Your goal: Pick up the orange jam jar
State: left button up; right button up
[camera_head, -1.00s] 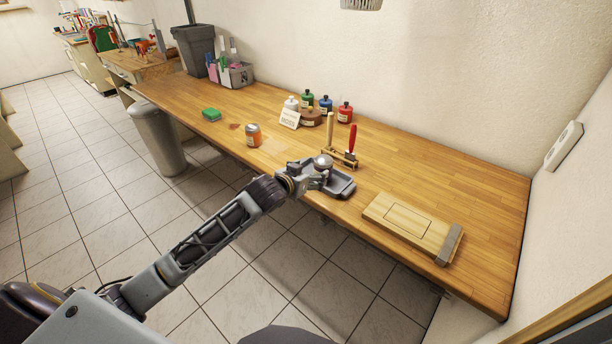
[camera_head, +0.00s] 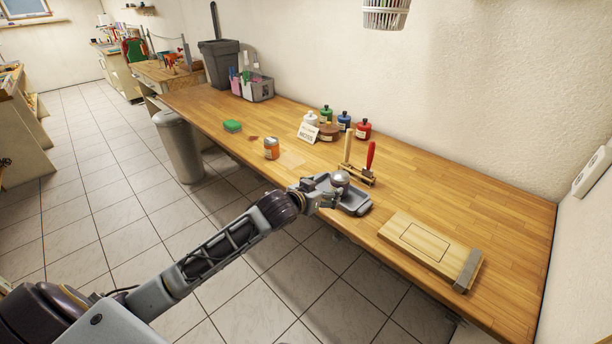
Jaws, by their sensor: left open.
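The orange jam jar (camera_head: 271,148), a small jar with an orange label and a greyish lid, stands upright on the wooden workbench near its front edge. My left gripper (camera_head: 333,196) is at the bench's front edge, to the right of the jar and nearer to me, apart from it. Whether the fingers touch the tray or the silvery thing I cannot tell. My right gripper is not in view.
A tool holder (camera_head: 357,174) with upright red and wooden handles stands behind the tray. A wooden board (camera_head: 428,238) lies at right.

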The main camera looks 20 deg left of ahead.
aim_at(272, 147)
jog(key=i+j+u, duration=0.45)
jog(key=i+u, duration=0.15)
jog(key=i, duration=0.2)
